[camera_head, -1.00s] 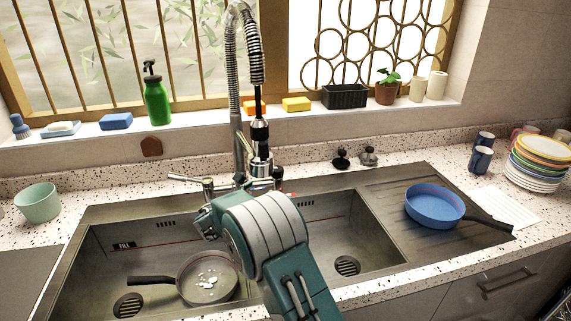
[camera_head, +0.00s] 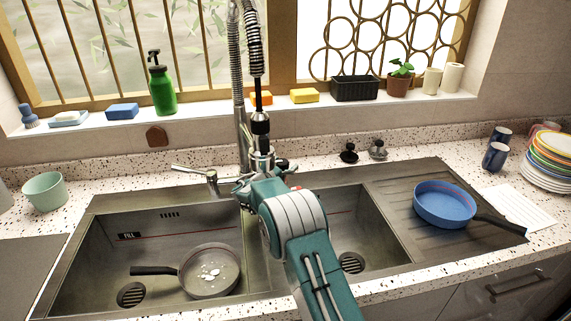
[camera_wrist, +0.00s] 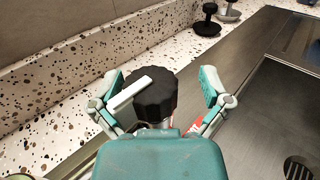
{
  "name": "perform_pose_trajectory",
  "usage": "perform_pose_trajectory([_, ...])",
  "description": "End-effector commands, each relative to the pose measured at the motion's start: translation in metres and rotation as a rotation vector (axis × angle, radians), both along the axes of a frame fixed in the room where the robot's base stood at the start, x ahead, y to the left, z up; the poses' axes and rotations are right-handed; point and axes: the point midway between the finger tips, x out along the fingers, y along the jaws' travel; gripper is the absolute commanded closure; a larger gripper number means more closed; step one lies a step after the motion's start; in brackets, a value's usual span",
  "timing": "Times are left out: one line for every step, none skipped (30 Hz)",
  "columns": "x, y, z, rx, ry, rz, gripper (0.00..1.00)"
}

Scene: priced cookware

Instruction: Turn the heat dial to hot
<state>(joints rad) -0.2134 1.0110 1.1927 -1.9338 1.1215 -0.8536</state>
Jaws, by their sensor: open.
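The heat dial (camera_wrist: 165,104) is a black ridged knob with a white pointer bar, seen close up in the wrist view. The bar points to the lower left there. My gripper (camera_wrist: 160,80) is open, with one teal finger on each side of the dial. Both fingers look apart from the dial's sides. A red mark (camera_wrist: 197,124) shows beside the dial, partly hidden by the right finger. In the head view the faucet (camera_head: 261,128) stands behind the sink, and my arm hides most of its base and my gripper.
A grey pan (camera_head: 225,262) lies in the left sink basin. A blue pan (camera_head: 445,202) rests on the drainboard at the right. A metal lever (camera_head: 190,170) sticks out left of the faucet. Two small knobs, one black (camera_head: 349,153) and one grey (camera_head: 378,150), stand on the counter behind.

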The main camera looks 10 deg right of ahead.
Motion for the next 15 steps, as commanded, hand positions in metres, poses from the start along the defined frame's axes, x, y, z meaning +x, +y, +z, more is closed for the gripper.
perform_pose_trajectory([0.0007,0.0008,-0.0002,-0.001,0.001,0.001,0.07])
perform_pose_trajectory([0.0009,0.0014,-0.0002,-0.002,0.001,0.001,0.07])
perform_pose_trajectory([0.0009,0.0018,-0.0001,-0.002,0.001,0.002,0.07])
perform_pose_trajectory([0.0009,0.0017,-0.0001,-0.002,0.001,0.002,0.07])
perform_pose_trajectory([0.0009,0.0014,-0.0001,-0.001,0.000,0.002,0.07])
perform_pose_trajectory([0.0008,0.0005,-0.0001,0.000,0.000,0.002,0.07])
perform_pose_trajectory([0.0008,0.0000,0.0000,0.000,0.000,0.002,0.07])
perform_pose_trajectory([0.0008,-0.0001,0.0000,0.000,0.000,0.002,0.16])
perform_pose_trajectory([0.0008,-0.0008,0.0000,0.001,0.000,0.002,0.34])
perform_pose_trajectory([0.0008,-0.0016,0.0000,0.001,0.000,0.001,0.47])
perform_pose_trajectory([0.0008,-0.0024,0.0001,0.003,0.000,0.002,0.61])
perform_pose_trajectory([0.0009,-0.0029,0.0001,0.004,-0.001,0.002,0.78])
perform_pose_trajectory([0.0011,-0.0030,0.0001,0.004,0.000,0.003,0.89])
perform_pose_trajectory([0.0012,-0.0030,0.0001,0.004,0.000,0.003,0.90])
perform_pose_trajectory([0.0014,-0.0030,0.0001,0.004,-0.001,0.003,0.90])
